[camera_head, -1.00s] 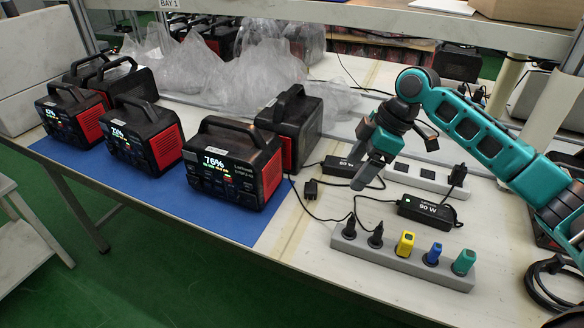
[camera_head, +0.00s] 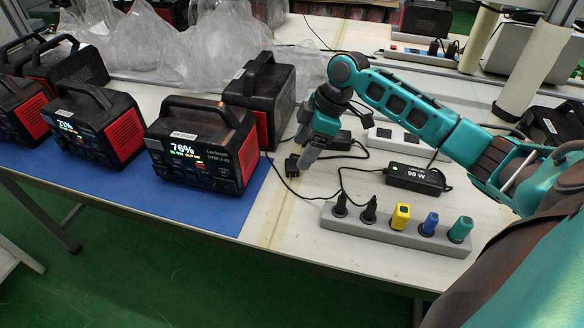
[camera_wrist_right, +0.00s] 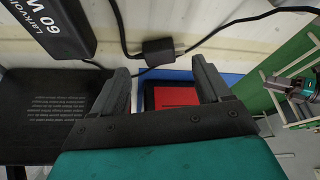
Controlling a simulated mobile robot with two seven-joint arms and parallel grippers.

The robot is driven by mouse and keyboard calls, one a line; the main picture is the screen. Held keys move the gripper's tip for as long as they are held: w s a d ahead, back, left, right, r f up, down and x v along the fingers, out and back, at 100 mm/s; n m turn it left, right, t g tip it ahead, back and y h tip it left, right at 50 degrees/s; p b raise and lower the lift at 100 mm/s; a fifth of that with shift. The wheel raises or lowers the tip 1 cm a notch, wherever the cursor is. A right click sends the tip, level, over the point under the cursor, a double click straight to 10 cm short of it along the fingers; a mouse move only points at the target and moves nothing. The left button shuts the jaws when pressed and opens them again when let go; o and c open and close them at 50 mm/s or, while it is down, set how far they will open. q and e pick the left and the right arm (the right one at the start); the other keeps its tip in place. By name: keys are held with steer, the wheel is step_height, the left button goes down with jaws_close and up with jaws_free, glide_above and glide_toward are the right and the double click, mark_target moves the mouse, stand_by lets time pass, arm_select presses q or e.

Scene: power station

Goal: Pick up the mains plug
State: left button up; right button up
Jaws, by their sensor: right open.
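A black mains plug (camera_head: 292,163) on a cable lies loose on the white bench, between the nearest power station and the grey socket strip. In the right wrist view a small black block on a cable (camera_wrist_right: 158,50), seemingly this plug, lies just beyond the fingertips. My right gripper (camera_head: 305,150) is above the bench close beside the plug. In the wrist view the right gripper (camera_wrist_right: 162,80) shows two spread fingers with nothing between them. A small teal and grey part (camera_wrist_right: 303,86), apparently my left gripper, shows at the wrist view's right edge; its jaws are unclear.
A grey socket strip (camera_head: 385,238) holds black, yellow, blue and green plugs. A 90 W adapter (camera_head: 414,180) lies behind it, and a 60 W adapter (camera_wrist_right: 52,25) is near the plug. Power stations (camera_head: 200,150) stand on a blue mat (camera_head: 225,215) at left.

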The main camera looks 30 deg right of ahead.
mark_target(293, 164)
steer(key=b+x, duration=0.1)
steer(key=x, duration=0.4)
steer(key=shift+w+a, duration=0.15)
steer(key=shift+r, duration=0.1)
steer(key=c, duration=1.1)
